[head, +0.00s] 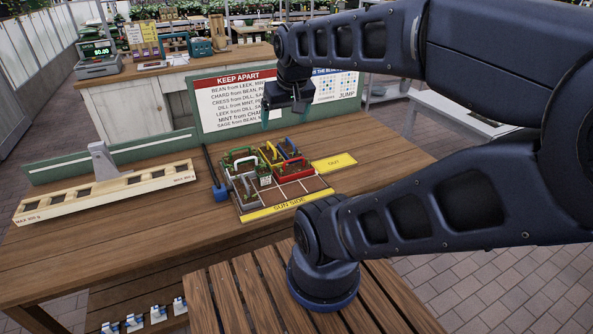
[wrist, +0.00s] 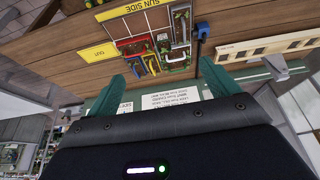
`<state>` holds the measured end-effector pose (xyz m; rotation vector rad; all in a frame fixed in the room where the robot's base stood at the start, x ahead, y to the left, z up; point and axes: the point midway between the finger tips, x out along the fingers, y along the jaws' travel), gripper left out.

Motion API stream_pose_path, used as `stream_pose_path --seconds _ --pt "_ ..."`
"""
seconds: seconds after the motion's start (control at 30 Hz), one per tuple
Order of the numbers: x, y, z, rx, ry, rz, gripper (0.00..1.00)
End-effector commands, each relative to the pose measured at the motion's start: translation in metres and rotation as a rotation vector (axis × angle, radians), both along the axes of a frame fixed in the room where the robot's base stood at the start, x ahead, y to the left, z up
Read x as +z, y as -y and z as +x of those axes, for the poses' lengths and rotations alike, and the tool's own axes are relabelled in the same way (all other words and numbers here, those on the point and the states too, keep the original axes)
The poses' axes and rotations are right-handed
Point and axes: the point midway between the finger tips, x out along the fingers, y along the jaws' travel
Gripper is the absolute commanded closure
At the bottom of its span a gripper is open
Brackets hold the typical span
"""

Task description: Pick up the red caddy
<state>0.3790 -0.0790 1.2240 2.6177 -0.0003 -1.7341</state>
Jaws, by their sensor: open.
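The red caddy (head: 294,168) sits on the right side of a gridded tray (head: 285,205) on the wooden table, just in front of a blue caddy (head: 287,148). My gripper (head: 287,115) is open and empty, above and behind the tray, apart from every caddy. Its two teal fingers also frame the lower part of the wrist view (wrist: 167,72).
A sign board (head: 228,100) rises behind. A blue-ended black rod (head: 221,191) lies left of the tray, and a wooden rack (head: 105,190) further left. A yellow "OUT" mat (head: 334,162) lies right.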

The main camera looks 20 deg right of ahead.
Motion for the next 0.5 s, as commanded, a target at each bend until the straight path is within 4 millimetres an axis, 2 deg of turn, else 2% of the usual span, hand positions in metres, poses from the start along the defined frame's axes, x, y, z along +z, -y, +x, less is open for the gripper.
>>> stream_pose_path --seconds 0.33,0.5 --pt "0.0 0.0 0.001 0.003 -0.002 -0.005 0.22" --pt "-0.006 0.007 0.017 0.05 -0.033 -0.062 0.22"
